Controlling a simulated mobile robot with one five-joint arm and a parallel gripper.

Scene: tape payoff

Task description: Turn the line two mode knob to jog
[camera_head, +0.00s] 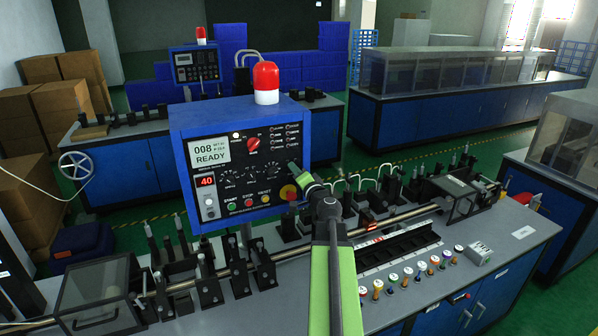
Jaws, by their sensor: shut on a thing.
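A blue control panel (186,144) stands on the near bench, with a screen (210,151) reading 008 and READY. A red knob (253,144) sits on its upper face, clear of my gripper; its small labels are too small to read. A row of smaller black dials (241,176) runs below it. My gripper (294,169), with green parts, reaches the lower right of the panel face. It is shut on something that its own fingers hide. I cannot tell which knob that is. A second blue panel (194,66) with a red lamp stands farther back.
A red lamp (266,80) tops the near panel. A yellow-ringed red button (289,192) is just below my gripper. A metal shaft (400,215) and black fixtures line the bench. Several small coloured-top pegs (421,266) stand at the front. Clear covers (95,290) stand at both ends.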

